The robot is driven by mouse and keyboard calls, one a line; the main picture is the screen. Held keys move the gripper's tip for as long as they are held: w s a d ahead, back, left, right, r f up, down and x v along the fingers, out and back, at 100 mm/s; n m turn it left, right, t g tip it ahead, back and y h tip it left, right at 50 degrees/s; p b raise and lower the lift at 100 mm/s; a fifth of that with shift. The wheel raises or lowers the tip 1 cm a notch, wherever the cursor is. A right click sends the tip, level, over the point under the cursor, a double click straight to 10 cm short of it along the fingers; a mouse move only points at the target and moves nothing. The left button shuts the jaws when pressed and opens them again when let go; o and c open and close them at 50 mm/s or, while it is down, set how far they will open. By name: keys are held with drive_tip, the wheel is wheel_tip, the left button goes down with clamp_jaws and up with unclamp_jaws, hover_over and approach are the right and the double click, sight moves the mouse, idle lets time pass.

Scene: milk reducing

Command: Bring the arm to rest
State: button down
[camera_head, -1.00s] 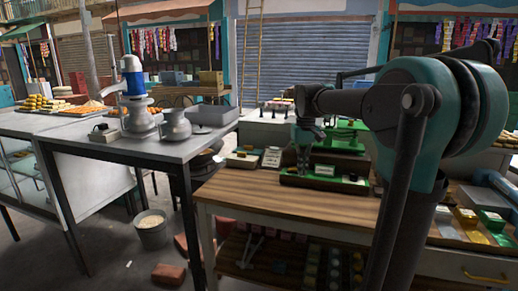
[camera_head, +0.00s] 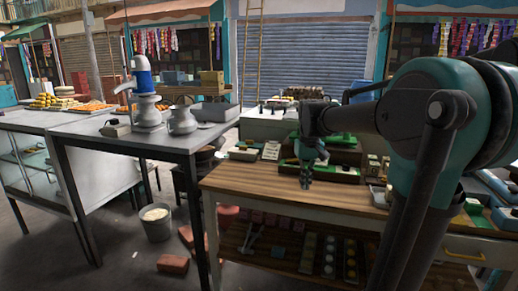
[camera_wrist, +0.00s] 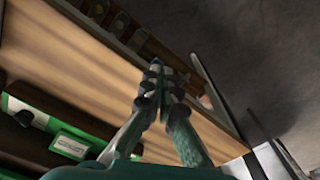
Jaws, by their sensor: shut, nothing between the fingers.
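My gripper (camera_head: 306,182) hangs fingers-down above the wooden table (camera_head: 245,178) in the head view. It is shut and empty. In the wrist view my gripper (camera_wrist: 155,68) shows its two fingers with the tips together, over the table's wooden top (camera_wrist: 80,45) and near its edge. My arm reaches in from the right of the head view, bent at a large teal joint. Nothing touches the fingers in either view.
A green tray (camera_head: 335,172) with boxes stands behind my gripper. A grey metal table (camera_head: 165,148) at left holds a blue-and-white machine (camera_head: 142,75) and metal pots (camera_head: 182,121). A bucket (camera_head: 156,228) and bricks (camera_head: 173,264) are on the floor. The wooden top's front left is clear.

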drive_tip(key=s+d+f+m+t, duration=0.1)
drive_tip(key=s+f, duration=0.8)
drive_tip(key=f, duration=0.1)
drive_tip(key=s+d+f+m+t, duration=0.1)
drive_tip(key=s+d+f+t, duration=0.1)
drive_tip(key=s+f, duration=0.8)
drive_tip(key=shift+s+f+t, duration=0.25)
drive_tip(key=shift+f+t, duration=0.05)
drive_tip(key=shift+f, duration=0.25)
drive_tip(key=shift+d, duration=0.1)
